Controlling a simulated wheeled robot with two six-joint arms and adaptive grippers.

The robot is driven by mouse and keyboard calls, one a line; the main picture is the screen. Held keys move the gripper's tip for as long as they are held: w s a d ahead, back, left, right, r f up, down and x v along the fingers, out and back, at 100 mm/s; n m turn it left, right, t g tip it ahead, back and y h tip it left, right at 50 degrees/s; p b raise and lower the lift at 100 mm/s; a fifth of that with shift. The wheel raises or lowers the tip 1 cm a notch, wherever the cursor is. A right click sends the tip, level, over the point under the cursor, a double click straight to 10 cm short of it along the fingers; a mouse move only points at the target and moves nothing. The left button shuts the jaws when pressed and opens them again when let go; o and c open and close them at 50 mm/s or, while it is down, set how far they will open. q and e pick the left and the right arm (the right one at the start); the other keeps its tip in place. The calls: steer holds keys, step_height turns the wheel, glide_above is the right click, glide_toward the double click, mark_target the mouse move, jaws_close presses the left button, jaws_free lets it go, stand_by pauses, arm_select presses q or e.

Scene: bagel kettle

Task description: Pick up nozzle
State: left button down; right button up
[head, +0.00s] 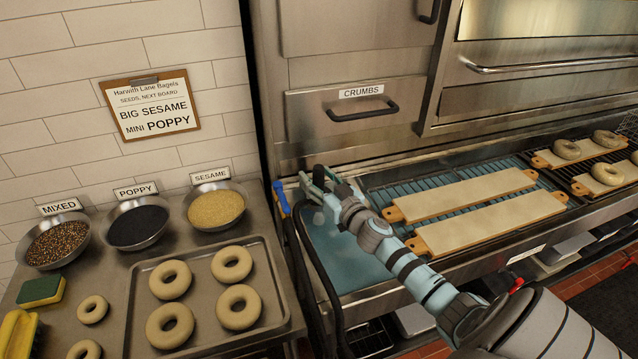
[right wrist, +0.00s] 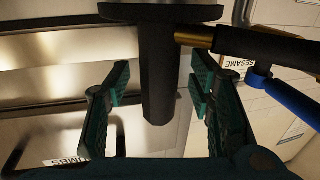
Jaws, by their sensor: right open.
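In the right wrist view the nozzle (right wrist: 158,85) is a black cylinder under a wide dark flange. A brass piece, a black tube and a blue lever (right wrist: 285,97) extend from it to the right. My right gripper (right wrist: 160,82) is open, with one green finger on each side of the black cylinder. Gaps show between the fingers and the cylinder. In the head view my right gripper (head: 318,183) is beside the blue lever (head: 281,197) at the left end of the counter. The nozzle's body is largely hidden there. My left gripper is out of view.
A black hose (head: 300,262) hangs below the blue lever. A tray (head: 278,303) with several bagels and seed bowls (head: 139,224) stand at left. Long boards (head: 463,193) lie right of my right gripper. The crumbs drawer (head: 350,110) is behind it.

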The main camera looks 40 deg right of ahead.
steer(key=shift+f, duration=0.1)
jaws_close()
step_height(320, 180, up, 9)
steer(key=p, duration=0.8)
steer(key=shift+r+b, duration=0.35)
steer(key=shift+b, duration=0.05)
steer(key=shift+r+p, duration=0.4)
steer(key=shift+r, duration=0.8)
